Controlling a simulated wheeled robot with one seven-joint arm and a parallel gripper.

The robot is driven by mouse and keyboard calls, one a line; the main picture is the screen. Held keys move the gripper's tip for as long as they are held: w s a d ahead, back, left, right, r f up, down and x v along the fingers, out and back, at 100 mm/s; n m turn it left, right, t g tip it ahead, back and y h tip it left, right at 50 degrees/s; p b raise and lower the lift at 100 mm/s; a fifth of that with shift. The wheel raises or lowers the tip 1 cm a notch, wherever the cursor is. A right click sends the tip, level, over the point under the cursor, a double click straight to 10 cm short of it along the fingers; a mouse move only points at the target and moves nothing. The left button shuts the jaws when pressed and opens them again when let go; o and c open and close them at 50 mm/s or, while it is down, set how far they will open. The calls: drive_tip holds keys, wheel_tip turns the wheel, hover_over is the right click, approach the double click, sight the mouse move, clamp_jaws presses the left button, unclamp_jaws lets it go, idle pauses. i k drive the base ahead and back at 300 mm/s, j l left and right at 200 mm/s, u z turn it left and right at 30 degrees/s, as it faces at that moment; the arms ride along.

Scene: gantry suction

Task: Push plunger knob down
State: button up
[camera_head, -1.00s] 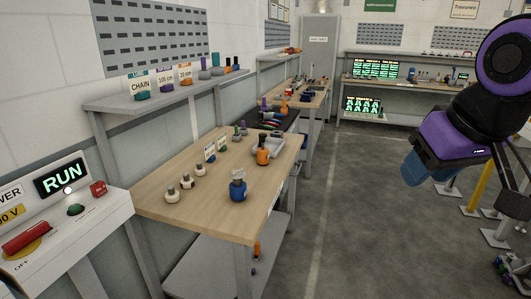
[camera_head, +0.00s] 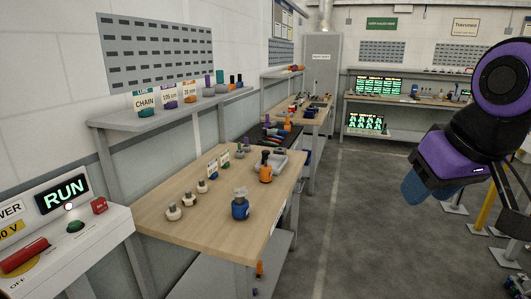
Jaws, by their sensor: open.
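I cannot tell for sure which part is the plunger knob. On the near wooden workbench (camera_head: 190,226) stand a blue-bodied item with a grey top (camera_head: 240,204) near the front edge and an orange item with a dark top (camera_head: 265,167) behind it. Several small cream pieces with grey tops (camera_head: 173,212) stand to the left. My gripper (camera_head: 415,188) hangs at the right of the picture over the floor, well apart from the bench. Its blue fingers are open and seem empty, though they are seen partly from the side.
A control box with a RUN display (camera_head: 63,193) and red lever (camera_head: 22,257) is at the left. A grey wall shelf (camera_head: 170,109) overhangs the bench's back. The grey floor (camera_head: 350,235) right of the bench is clear. Yellow and grey posts (camera_head: 489,207) stand at far right.

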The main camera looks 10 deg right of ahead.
sight(266, 153)
drive_tip(key=i+j, duration=0.2)
drive_tip(key=i, duration=0.25)
drive_tip(key=i+j+u, duration=0.1)
drive_tip(key=i, duration=0.35)
drive_tip(key=i+j, duration=0.2)
drive_tip(key=i, duration=0.3)
